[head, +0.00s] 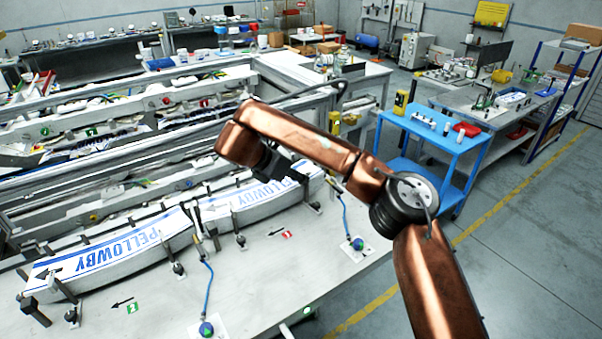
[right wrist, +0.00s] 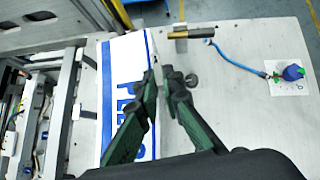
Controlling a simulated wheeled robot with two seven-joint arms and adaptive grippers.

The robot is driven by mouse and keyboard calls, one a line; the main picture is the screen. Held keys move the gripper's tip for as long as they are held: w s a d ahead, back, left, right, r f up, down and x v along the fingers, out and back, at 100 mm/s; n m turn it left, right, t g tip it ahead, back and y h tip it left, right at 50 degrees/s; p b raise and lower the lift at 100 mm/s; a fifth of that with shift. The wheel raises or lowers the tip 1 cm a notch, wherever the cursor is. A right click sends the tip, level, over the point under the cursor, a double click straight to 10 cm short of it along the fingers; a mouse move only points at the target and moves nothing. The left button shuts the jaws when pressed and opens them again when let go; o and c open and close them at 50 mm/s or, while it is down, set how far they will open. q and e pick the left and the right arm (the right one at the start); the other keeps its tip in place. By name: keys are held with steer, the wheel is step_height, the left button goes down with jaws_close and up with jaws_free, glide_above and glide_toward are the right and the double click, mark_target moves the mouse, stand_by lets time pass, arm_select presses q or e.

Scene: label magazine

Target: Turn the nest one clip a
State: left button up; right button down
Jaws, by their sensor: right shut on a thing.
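Two curved label nests hold white label stacks with blue PELLOWBY print. The nearer left stack (head: 120,248) lies fully in view; the right stack (head: 245,203) is partly covered by my right arm. My right gripper (right wrist: 161,72) is over the edge of a label stack (right wrist: 130,65) in the right wrist view. Its green-padded fingers are nearly together, shut on a small dark clip at the stack's edge, mostly hidden between the tips. In the head view my arm hides the fingertips. Several black clips with round knobs, such as this one (head: 178,268), line the nests' front edges. My left gripper is out of view.
A second blue cord (head: 207,285) stands further left.

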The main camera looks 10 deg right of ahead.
steer(key=shift+w+a+r+m+g+p, duration=0.1)
steer(key=shift+w+m+g+p, duration=0.1)
steer(key=shift+m+g+p, duration=0.35)
steer(key=c, duration=2.1)
jaws_free()
steer(key=v, duration=1.2)
steer(key=shift+s+a+f, duration=0.15)
steer(key=shift+a+f, duration=0.05)
steer(key=shift+f, duration=0.1)
